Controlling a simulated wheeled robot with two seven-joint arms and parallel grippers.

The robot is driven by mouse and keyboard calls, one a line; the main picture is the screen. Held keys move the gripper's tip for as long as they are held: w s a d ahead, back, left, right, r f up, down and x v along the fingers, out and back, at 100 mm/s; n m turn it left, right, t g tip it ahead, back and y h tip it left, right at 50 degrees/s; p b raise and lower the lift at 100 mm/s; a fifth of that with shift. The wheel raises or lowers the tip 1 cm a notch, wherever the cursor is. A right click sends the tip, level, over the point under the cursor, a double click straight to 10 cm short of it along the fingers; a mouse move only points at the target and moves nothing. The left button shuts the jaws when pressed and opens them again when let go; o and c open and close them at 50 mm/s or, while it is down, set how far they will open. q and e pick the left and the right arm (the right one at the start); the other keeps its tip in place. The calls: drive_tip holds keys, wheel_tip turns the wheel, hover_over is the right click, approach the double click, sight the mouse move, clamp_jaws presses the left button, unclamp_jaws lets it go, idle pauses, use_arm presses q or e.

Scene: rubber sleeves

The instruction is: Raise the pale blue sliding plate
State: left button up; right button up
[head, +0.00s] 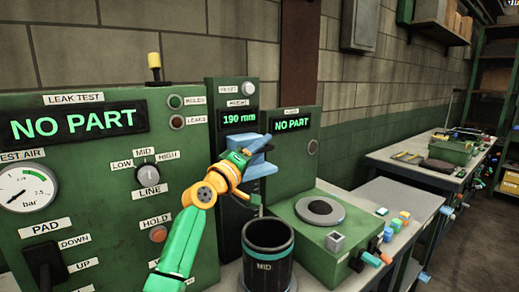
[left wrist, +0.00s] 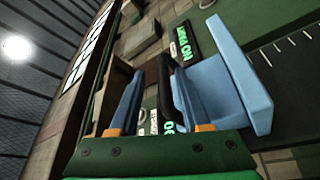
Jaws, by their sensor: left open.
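The pale blue sliding plate (head: 263,170) is on the dark upright gauge, whose display (head: 240,118) reads 190 mm. It sits above a black cup (head: 268,262) marked MID. My left gripper (head: 256,145) is at the plate, partly overlapping it in the head view. In the left wrist view, the left gripper (left wrist: 158,78) is open, its two blue-grey fingers apart. A dark rounded bar (left wrist: 166,85) shows between or behind them; I cannot tell which. The plate (left wrist: 240,75) is just right of the right finger there. Whether they touch is unclear. My right gripper is not in view.
A green leak test panel (head: 110,195) with gauge, knob and lever stands at left. A green box with a round pad (head: 320,211) is at right of the cup. Small coloured blocks (head: 396,220) lie on the bench. Another bench (head: 400,160) stands behind at right.

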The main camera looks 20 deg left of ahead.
use_arm(q)
drive_tip(key=shift+s+a+f+b, duration=0.1)
drive_tip(key=shift+s+f+b, duration=0.2)
drive_tip(key=shift+s+b, duration=0.1)
drive_tip(key=r+b+v, duration=0.1)
drive_tip(key=b+v, duration=0.2)
drive_tip(key=v, duration=0.3)
drive_tip(key=shift+f, duration=0.3)
drive_tip(key=shift+a, duration=0.1)
